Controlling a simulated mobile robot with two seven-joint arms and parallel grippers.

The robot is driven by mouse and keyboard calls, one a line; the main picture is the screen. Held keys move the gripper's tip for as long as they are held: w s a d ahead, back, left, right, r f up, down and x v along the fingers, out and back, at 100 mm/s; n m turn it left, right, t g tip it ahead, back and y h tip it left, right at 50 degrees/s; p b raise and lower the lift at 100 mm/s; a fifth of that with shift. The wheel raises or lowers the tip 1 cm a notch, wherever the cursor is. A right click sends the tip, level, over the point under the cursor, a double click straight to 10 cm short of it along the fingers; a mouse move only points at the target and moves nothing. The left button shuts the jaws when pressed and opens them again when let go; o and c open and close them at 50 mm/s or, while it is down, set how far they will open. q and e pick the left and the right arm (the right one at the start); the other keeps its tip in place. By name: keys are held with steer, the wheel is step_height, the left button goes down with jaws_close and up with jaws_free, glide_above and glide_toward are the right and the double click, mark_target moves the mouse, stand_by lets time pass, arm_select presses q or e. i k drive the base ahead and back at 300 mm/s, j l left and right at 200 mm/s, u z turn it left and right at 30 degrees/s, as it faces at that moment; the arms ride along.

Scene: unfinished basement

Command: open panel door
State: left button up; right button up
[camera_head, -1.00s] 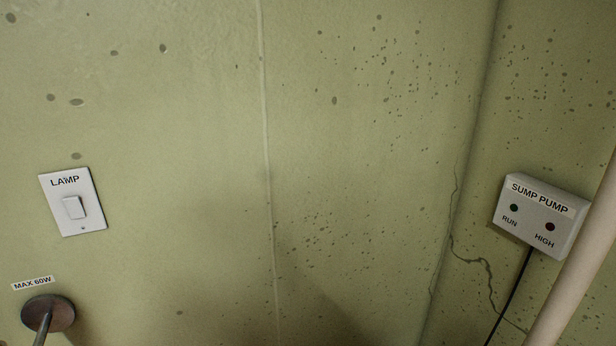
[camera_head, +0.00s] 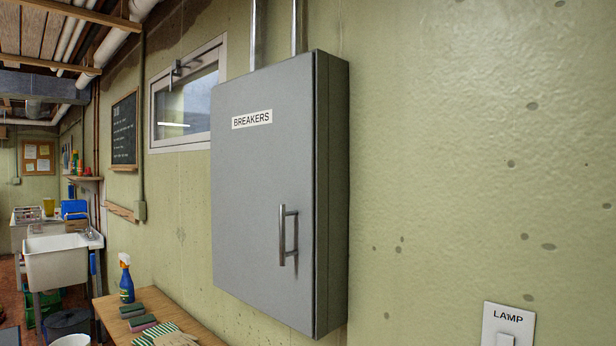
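A grey metal panel box labelled BREAKERS (camera_head: 250,190) is mounted on the green concrete wall in the middle of the head view. Its front door looks shut. A vertical bar handle (camera_head: 283,235) stands out from the door near its right edge, in the lower half. Neither of my grippers shows in the view, so where they are relative to the handle cannot be seen.
A wooden bench (camera_head: 112,310) below the panel's left side holds a blue spray bottle (camera_head: 126,284), sponges (camera_head: 134,312) and striped gloves (camera_head: 165,336). A LAMP switch (camera_head: 508,325) is on the wall at lower right. A white sink (camera_head: 58,262) stands farther back left.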

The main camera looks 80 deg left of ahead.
mark_target(262, 121)
steer(key=u, duration=2.9)
steer(key=i+j, duration=0.1)
steer(key=j, duration=1.15)
steer(key=k+j, duration=0.1)
steer(key=j, duration=0.55)
steer(key=i+l, duration=0.4)
steer(key=l+z, duration=0.05)
steer(key=l, duration=0.05)
